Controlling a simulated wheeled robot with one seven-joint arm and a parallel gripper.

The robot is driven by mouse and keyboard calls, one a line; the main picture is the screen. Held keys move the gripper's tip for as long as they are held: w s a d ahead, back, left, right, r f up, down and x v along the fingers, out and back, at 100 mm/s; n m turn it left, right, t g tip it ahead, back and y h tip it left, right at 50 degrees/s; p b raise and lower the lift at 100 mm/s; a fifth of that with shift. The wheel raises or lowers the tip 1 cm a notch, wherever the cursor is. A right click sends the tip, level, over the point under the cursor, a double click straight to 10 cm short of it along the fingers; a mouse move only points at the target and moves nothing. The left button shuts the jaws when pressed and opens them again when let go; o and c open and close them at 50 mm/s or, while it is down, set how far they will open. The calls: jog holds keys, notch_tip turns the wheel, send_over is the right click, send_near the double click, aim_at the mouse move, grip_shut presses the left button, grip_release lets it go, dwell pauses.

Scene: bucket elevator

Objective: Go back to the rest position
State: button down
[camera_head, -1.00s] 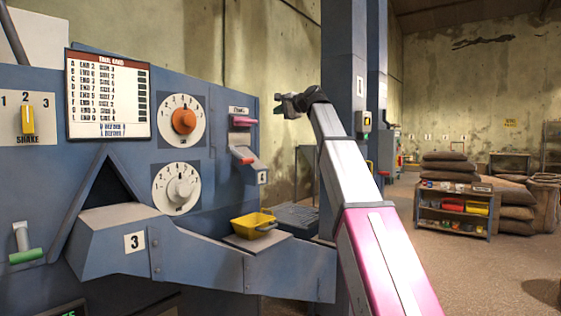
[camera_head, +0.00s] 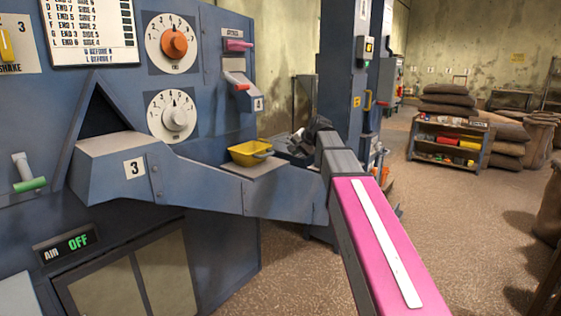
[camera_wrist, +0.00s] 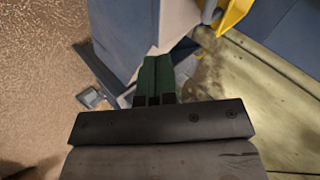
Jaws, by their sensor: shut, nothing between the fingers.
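My gripper shows in the wrist view (camera_wrist: 155,75) with its two dark green fingers pressed together and nothing between them. In the head view my gripper (camera_head: 300,137) is small and partly hidden behind my own arm, to the right of the yellow scoop. My arm reaches forward from the lower right, its pink link nearest the camera.
A blue machine (camera_head: 200,200) with an orange-knobbed dial (camera_head: 173,43) and a white-knobbed dial (camera_head: 175,117) fills the left. A yellow scoop (camera_head: 248,152) rests on its ledge. A blue column (camera_head: 343,70) stands behind my arm. A shelf (camera_head: 447,142) and sacks (camera_head: 505,135) stand right; floor there is open.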

jog(key=s+d+f+n+g+h, duration=0.15)
jog(key=s+f, duration=0.25)
jog(key=f, duration=0.4)
jog(key=s+d+f+g+h, duration=0.1)
jog(key=s+d+f, duration=0.25)
jog(key=f, duration=0.35)
jog(key=s+d+f+n+g+h, duration=0.1)
jog(key=s+f, duration=0.4)
jog(key=f, duration=0.3)
jog(key=s+d+f+n+g+h, duration=0.1)
jog(key=s+d+f, duration=0.2)
jog(key=s+f, duration=0.4)
jog(key=s+d+f+n+g+h, duration=0.1)
jog(key=s+d+f+n+g, duration=0.1)
jog(key=s+f, duration=0.6)
jog(key=shift+s+d+f, duration=0.2)
jog(key=shift+s+d, duration=0.55)
jog(key=shift+s, duration=0.45)
jog(key=shift+h, duration=0.25)
